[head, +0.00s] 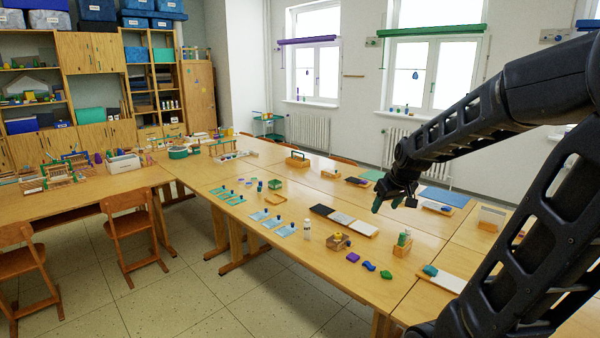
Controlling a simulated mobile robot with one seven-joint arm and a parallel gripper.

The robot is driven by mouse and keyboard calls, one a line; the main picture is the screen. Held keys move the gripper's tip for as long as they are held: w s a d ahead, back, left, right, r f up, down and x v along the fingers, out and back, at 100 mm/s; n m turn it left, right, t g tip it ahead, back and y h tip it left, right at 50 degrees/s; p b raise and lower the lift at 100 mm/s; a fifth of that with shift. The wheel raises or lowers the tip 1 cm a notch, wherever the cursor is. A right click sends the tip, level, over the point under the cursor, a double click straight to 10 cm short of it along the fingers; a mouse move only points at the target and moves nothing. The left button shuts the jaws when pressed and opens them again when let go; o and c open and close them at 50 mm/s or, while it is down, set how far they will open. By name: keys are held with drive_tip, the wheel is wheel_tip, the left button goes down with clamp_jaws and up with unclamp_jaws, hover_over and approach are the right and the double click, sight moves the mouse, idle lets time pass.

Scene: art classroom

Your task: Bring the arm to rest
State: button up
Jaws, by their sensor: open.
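My gripper (393,198) hangs at the end of my black arm, which reaches in from the right side of the head view. It is above the right part of the long wooden table (345,285), with its fingers pointing down. The fingers are small and dark here, with greenish tips. The gripper is open and I see nothing held in it. A green bottle-like item on a small wooden block (401,249) stands on the table below and in front of it.
The table holds black and white trays (341,218), a clear bottle (307,230), a wooden box (337,242), a blue mat (444,196) and small coloured pieces. Wooden chairs (130,228) stand at the left. The tiled floor (190,295) at the front left is free.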

drive_tip(key=s+d+r+m, duration=0.1)
drive_tip(key=s+r+m, duration=0.1)
drive_tip(key=s, duration=0.6)
drive_tip(key=s+d+r+m+h, duration=0.1)
drive_tip(key=s+r, duration=0.2)
drive_tip(key=s, duration=0.5)
drive_tip(key=shift+s+m, duration=0.15)
drive_tip(key=shift+m, duration=0.25)
